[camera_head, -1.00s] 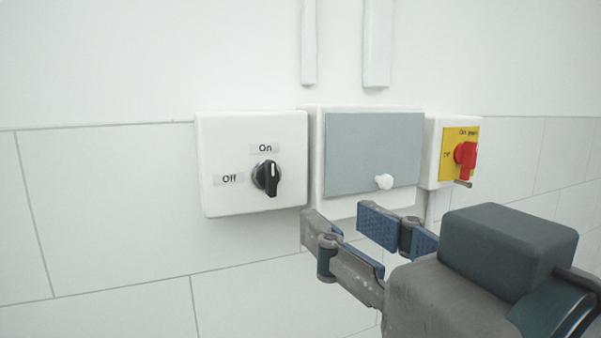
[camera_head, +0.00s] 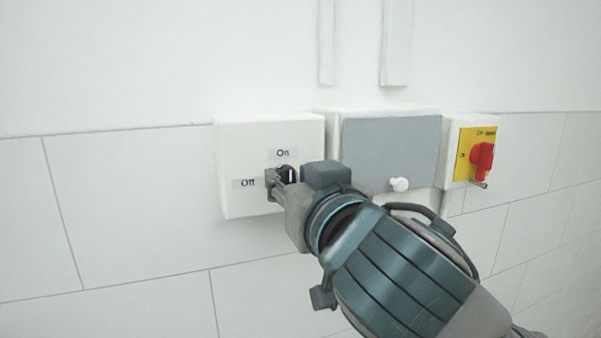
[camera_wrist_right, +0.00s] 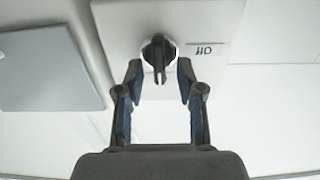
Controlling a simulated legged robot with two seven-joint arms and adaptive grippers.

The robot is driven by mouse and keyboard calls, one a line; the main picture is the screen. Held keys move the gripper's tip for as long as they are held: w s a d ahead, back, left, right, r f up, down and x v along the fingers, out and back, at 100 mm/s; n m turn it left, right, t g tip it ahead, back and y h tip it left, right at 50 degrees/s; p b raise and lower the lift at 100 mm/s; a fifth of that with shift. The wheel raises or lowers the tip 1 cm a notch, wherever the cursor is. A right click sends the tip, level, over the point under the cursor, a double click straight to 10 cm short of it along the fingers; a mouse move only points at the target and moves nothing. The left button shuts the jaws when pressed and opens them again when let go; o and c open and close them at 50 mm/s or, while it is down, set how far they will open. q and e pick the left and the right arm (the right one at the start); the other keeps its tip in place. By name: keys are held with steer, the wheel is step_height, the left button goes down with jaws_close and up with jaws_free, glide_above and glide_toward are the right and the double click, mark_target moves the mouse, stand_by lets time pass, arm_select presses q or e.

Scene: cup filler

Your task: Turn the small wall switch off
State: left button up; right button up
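The small wall switch is a white box (camera_head: 235,148) with a black rotary knob (camera_wrist_right: 158,55) and labels "On" above and "Off" to its left. In the head view the knob is mostly hidden behind my right gripper (camera_head: 280,176). In the right wrist view, which shows the box upside down, my right gripper (camera_wrist_right: 158,76) is open. Its two fingertips stand on either side of the knob, with a gap visible on both sides. The knob's grip ridge points toward the gripper in that view. My left gripper is not in view.
A white box with a grey cover (camera_head: 390,150) and a white round knob (camera_head: 399,184) is right of the switch. Further right is a yellow-plated switch with a red handle (camera_head: 482,158). Two white conduits (camera_head: 397,40) run up the wall. The tiled wall left of the switch is clear.

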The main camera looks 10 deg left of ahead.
jaws_close()
steer(key=shift+n, duration=0.3)
steer(key=n, duration=0.1)
steer(key=n+p, duration=0.1)
steer(key=n, duration=0.1)
steer(key=shift+s+a+r+n, duration=0.1)
steer(key=shift+a+n, duration=0.05)
steer(key=shift+n, duration=0.15)
steer(key=n+p, duration=0.1)
steer(key=n, duration=0.3)
steer(key=f+n+p, duration=0.1)
steer(key=n+p, duration=0.1)
steer(key=n, duration=0.3)
steer(key=n+p, duration=0.2)
steer(key=n, duration=0.3)
steer(key=shift+s+a+f, duration=0.2)
steer(key=shift+a+f, duration=0.15)
steer(key=shift+a, duration=0.05)
steer(key=shift+f, duration=0.1)
